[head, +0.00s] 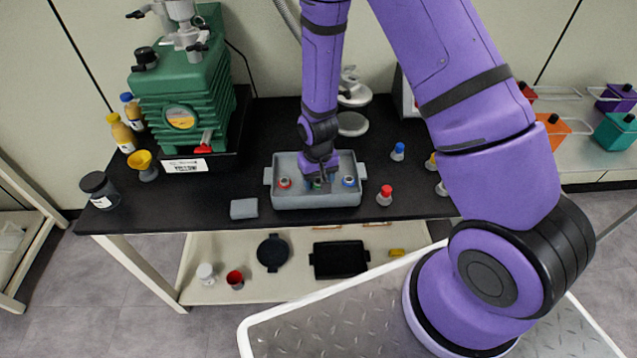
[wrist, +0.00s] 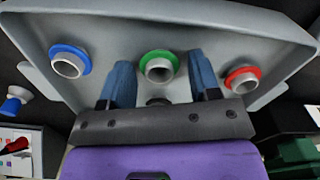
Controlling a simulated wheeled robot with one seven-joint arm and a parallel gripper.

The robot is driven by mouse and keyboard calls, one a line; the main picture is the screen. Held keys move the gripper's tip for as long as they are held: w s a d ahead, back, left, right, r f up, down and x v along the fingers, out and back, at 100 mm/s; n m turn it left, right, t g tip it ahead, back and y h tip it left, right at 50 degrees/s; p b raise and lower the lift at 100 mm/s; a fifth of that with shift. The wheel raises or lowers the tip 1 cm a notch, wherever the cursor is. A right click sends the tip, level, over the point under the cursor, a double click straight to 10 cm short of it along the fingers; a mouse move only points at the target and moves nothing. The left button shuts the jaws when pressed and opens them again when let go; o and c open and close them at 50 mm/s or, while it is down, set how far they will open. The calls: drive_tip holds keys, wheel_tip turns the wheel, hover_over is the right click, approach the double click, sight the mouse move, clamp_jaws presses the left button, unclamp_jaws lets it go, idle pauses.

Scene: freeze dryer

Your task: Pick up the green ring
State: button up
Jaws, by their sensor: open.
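The green ring (wrist: 159,56) sits around a short grey tubular piece in a grey tray (head: 284,201). In the head view the green ring (head: 317,184) is small and partly hidden by my gripper (head: 320,177). In the wrist view my gripper (wrist: 159,68) is open, with its two blue-grey fingers on either side of the green-ringed piece. Gaps show between the fingers and the ring, and nothing is held. Whether the fingertips are level with the ring is hard to tell.
In the same tray, a blue-ringed piece (wrist: 69,61) and a red-ringed piece (wrist: 242,77) flank the green one. A red-capped bottle (head: 385,195) stands right of the tray, a grey block (head: 244,208) left. The green pump (head: 190,105) stands farther left on the black bench.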

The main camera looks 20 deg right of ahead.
drive_tip(key=c, duration=0.8)
drive_tip(key=shift+r, duration=0.1)
